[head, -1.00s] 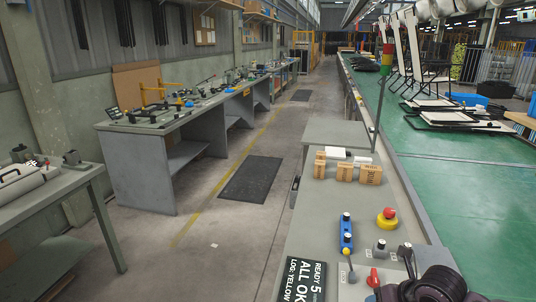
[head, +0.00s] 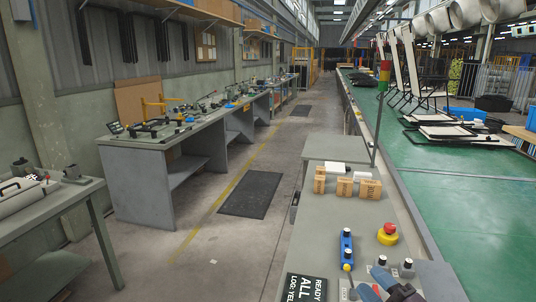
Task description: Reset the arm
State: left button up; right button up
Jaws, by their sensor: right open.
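My right gripper (head: 384,285) shows at the bottom edge, low over the near end of the grey bench (head: 318,238). Its jaws are open, with bluish finger parts, and the rest is cut off by the frame. It is close to small black-topped controls (head: 407,266) and below a blue control box (head: 346,246) with black and yellow knobs. I cannot tell whether it touches anything. My left gripper is not in view. White and black lounger parts (head: 442,131) lie on the green conveyor (head: 440,208), with upright frames behind them.
A red mushroom button on a yellow base (head: 387,234) stands to the right. A black sign (head: 305,288) is at the near left.

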jog(key=s+d+f+m+h, duration=0.2)
jog(key=d+f+m+h, duration=0.3)
jog(key=f+m+h, duration=0.4)
jog(key=s+d+f+m+g+h, duration=0.1)
jog(key=s+f+m+g, duration=0.5)
jog(key=s+f, duration=0.9)
jog(key=s+m, duration=0.1)
jog(key=m, duration=0.2)
jog(key=shift+s+f+m, duration=0.15)
jog(key=shift+s+m, duration=0.25)
